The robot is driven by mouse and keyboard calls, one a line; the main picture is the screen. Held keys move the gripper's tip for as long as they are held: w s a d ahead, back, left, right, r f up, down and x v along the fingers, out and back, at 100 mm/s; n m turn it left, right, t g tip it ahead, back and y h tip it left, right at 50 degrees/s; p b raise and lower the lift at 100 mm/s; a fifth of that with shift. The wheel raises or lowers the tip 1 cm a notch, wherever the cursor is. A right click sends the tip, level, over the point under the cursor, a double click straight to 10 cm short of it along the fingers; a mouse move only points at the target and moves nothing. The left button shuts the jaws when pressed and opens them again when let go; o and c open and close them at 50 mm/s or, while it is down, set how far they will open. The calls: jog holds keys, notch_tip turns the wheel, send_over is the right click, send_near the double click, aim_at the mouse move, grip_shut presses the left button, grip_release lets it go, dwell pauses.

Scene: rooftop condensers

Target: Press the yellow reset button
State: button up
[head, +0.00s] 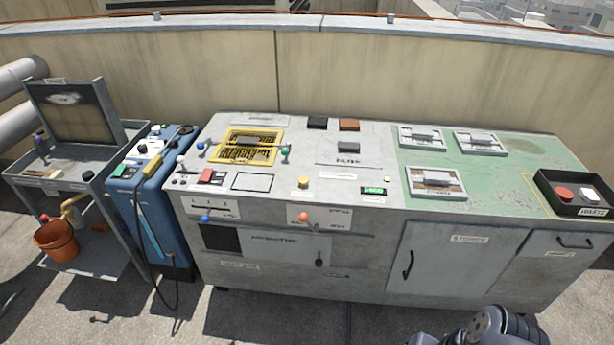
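A small yellow button (303,182) sits on the grey top of the long cabinet (283,205), near its front edge and left of its middle. It stands clear of the things around it, with nothing over it. No label on it can be read from here. My gripper is not in view. Part of my dark arm shows at the bottom right edge, in front of the cabinet and well away from the button.
A yellow-framed grille (249,146) and a red switch (206,175) lie left of the button. A green display (373,190) is to its right. A black waste tray (575,194) stands at the far right. A blue machine (150,200) and a cart (75,185) stand left.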

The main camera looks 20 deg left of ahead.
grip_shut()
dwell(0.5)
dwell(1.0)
